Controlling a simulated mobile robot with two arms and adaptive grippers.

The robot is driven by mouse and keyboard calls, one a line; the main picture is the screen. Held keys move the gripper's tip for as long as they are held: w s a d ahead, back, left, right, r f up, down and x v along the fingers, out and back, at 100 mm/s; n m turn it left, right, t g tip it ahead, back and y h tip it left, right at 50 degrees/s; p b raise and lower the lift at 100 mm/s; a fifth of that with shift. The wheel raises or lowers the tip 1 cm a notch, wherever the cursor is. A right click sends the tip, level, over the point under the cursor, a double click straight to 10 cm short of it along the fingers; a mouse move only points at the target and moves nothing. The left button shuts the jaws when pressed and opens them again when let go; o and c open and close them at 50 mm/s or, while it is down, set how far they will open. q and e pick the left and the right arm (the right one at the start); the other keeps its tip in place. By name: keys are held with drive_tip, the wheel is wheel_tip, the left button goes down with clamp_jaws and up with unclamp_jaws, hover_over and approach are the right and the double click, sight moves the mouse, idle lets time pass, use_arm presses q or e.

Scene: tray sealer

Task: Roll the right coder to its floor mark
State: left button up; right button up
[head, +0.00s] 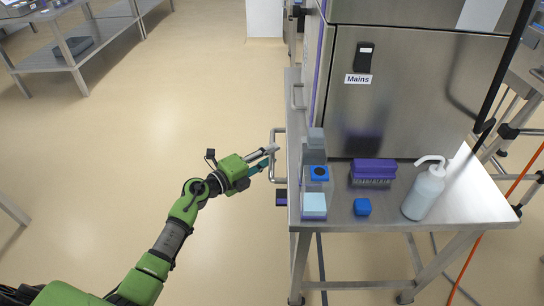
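My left gripper (273,156) is at the upright grab handle (273,138) on the left side of a steel table (440,210). Its two fingers look parted at the bar; whether they touch it is too small to tell. A steel cabinet with a "Mains" label (358,79) and a black switch (365,55) stands on this table. I cannot tell whether this unit or the partly visible frame at the right edge (520,132) is the right coder. No floor mark can be made out for certain. My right gripper is out of view.
On the table are a purple brush (374,169), a blue block (362,207), a white pump bottle (425,192) and a pale blue block (314,204). An orange cable (497,222) runs at the right. Open floor (130,150) lies left; a steel shelf (75,50) stands far left.

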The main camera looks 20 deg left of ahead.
use_arm(q)
drive_tip(key=shift+w+d+f, duration=0.1)
drive_tip(key=shift+w+d, duration=0.25)
drive_tip(key=shift+w, duration=0.25)
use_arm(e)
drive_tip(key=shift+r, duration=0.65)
use_arm(q)
clamp_jaws()
